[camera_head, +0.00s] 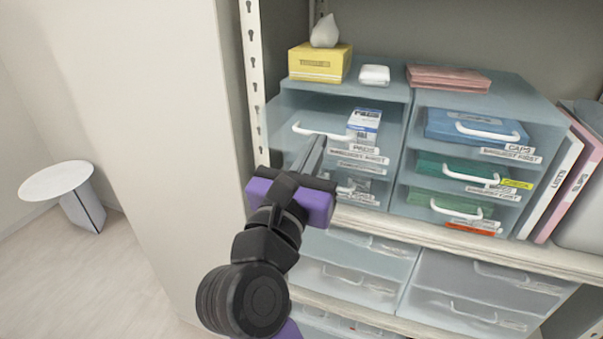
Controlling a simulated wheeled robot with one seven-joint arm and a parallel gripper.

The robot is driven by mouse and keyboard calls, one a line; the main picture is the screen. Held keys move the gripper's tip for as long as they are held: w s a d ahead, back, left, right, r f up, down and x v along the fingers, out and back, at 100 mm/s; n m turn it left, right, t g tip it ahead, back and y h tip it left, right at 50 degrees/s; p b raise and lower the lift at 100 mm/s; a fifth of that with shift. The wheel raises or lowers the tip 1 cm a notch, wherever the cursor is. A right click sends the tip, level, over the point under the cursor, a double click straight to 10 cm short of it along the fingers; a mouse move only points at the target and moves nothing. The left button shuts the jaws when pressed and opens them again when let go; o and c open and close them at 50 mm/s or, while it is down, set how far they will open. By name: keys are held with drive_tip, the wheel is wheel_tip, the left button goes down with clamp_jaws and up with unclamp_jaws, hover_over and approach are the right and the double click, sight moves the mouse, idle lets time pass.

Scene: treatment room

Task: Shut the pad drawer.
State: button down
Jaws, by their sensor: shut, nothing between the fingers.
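The pad drawer (290,143) is the top drawer of the left pale blue, see-through unit, with a white bar handle (322,132) and a label reading PADS. A small blue and white box (365,125) shows at its right side. How far the drawer stands out is hard to tell from this angle. My gripper (317,143) is shut and empty. Its grey fingers reach up to just below the handle, in front of the drawer; I cannot tell whether they touch it. My wrist and fingers hide part of the unit's lower left.
The right unit has blue (475,130) and green drawers with white handles. A yellow tissue box (320,63), a white item (374,75) and pink packs (448,78) lie on top. A metal upright (255,80) stands at left, binders (570,185) at right. More drawers are below the shelf edge.

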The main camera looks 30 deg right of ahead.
sight(333, 122)
drive_tip(key=x, duration=0.3)
drive_tip(key=f+x, duration=0.1)
drive_tip(key=x, duration=0.3)
drive_tip(key=f+x, duration=0.1)
drive_tip(key=x, duration=0.2)
drive_tip(key=shift+w+d, duration=0.3)
drive_tip(key=shift+d, duration=0.05)
drive_tip(key=shift+w+d+r+p, duration=0.15)
drive_tip(key=shift+p, duration=0.15)
drive_tip(key=shift+d, duration=0.1)
